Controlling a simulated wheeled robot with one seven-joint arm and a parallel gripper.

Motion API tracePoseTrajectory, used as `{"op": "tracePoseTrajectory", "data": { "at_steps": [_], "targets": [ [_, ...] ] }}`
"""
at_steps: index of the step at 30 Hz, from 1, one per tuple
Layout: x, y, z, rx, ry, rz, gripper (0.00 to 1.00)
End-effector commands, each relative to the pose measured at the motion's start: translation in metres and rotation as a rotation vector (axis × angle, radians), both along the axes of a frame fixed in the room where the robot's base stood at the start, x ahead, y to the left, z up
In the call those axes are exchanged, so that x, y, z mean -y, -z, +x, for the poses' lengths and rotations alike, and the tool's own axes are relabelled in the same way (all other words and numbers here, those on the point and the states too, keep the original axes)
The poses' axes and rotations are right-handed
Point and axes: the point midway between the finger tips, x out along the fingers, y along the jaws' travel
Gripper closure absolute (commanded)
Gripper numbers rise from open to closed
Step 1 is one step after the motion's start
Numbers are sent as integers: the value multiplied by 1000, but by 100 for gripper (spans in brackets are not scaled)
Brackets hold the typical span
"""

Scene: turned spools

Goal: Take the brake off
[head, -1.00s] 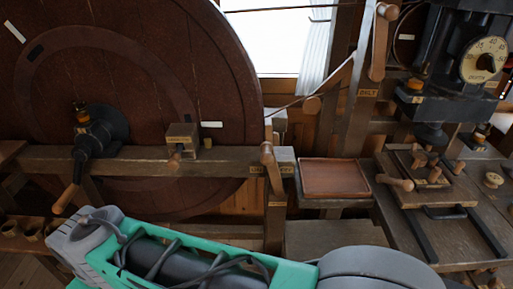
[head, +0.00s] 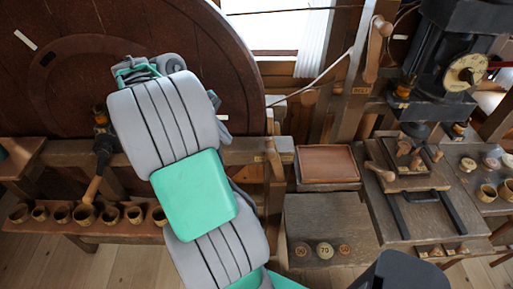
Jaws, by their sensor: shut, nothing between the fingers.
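A large dark red-brown wheel (head: 60,85) fills the upper left in the head view. A dark hub fitting with a wooden handle (head: 93,190) stands at its lower left, the handle pointing down. A wooden lever (head: 273,158) stands on the post at the right end of the beam. Another wooden-handled lever (head: 376,50) is on the upright further right, with a small label below it. I cannot tell which part is the brake. My grey and green arm covers the beam's middle and the small block seen there earlier. My gripper's fingers are hidden behind the arm.
Several small cups (head: 84,214) stand on a low shelf at left. An empty reddish tray (head: 328,164) and a low box with round tokens (head: 325,250) lie right of the beam. A dark press with a dial (head: 465,72) and a wooden bench fill the right.

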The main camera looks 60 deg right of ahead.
Motion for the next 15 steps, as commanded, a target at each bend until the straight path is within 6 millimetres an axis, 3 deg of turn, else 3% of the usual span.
{"op": "tracePoseTrajectory", "data": {
  "at_steps": [3, 8, 15],
  "targets": [
    [-2, -11, -6, -61, -171, 96, 100],
    [-4, -16, -11, -104, -300, 172, 100],
    [2, 14, -24, -108, -312, 179, 100]
  ]
}}
